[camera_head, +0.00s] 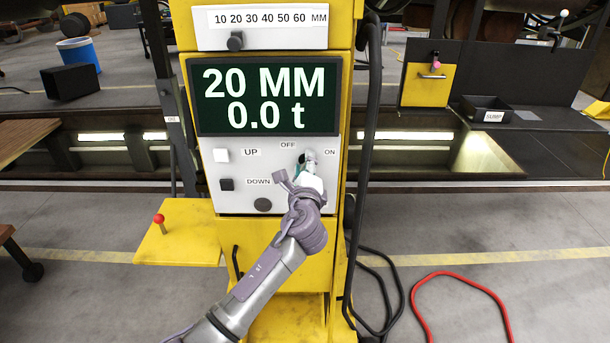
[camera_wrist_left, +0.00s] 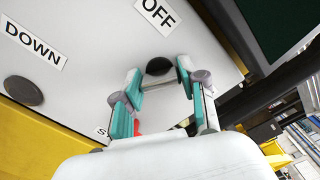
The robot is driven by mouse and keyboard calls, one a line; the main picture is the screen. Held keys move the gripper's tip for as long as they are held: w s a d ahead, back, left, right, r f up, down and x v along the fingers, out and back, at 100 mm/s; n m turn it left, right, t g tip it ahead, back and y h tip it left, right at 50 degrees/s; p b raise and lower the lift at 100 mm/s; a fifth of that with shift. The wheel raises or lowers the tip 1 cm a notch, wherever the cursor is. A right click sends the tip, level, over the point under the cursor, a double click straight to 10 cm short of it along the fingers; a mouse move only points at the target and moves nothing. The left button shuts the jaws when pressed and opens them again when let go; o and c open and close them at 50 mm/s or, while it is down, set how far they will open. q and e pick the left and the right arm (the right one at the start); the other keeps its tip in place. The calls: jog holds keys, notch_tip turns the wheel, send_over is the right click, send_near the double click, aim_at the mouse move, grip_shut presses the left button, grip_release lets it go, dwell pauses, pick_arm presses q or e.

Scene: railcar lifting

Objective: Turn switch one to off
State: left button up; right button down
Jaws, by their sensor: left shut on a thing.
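The yellow control cabinet has a light panel (camera_head: 233,196) below its screen. Switch one, a small dark knob (camera_head: 301,159), sits on the panel between the OFF label (camera_head: 288,145) and the ON label (camera_head: 329,152). My left gripper (camera_head: 308,160) reaches up from below and covers much of the switch. In the left wrist view the black knob (camera_wrist_left: 158,66) shows between the two teal fingertips of my left gripper (camera_wrist_left: 160,76), which is shut on it. The OFF label (camera_wrist_left: 157,14) is just above. The knob's exact angle is unclear. My right gripper is out of view.
The screen (camera_head: 266,97) reads 20 MM and 0.0 t. The UP button (camera_head: 222,155) and DOWN button (camera_head: 227,184) are to the left. Black cables (camera_head: 372,130) hang at the right, and a red hose (camera_head: 460,275) lies on the open floor.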

pick_arm(q)
jog(key=n+b, duration=0.2)
jog(key=n, duration=0.1)
jog(key=shift+f+n+b, duration=0.25)
jog(key=shift+n+b, duration=0.05)
jog(key=shift+r+n+b, duration=0.1)
jog(key=shift+n+b, duration=0.7)
jog(key=shift+n, duration=0.3)
jog(key=o, duration=1.1)
jog(key=shift+r, duration=0.1)
jog(key=shift+o, duration=0.2)
jog(key=shift+s, duration=0.1)
jog(key=s, duration=1.1)
jog(key=shift+s, duration=0.4)
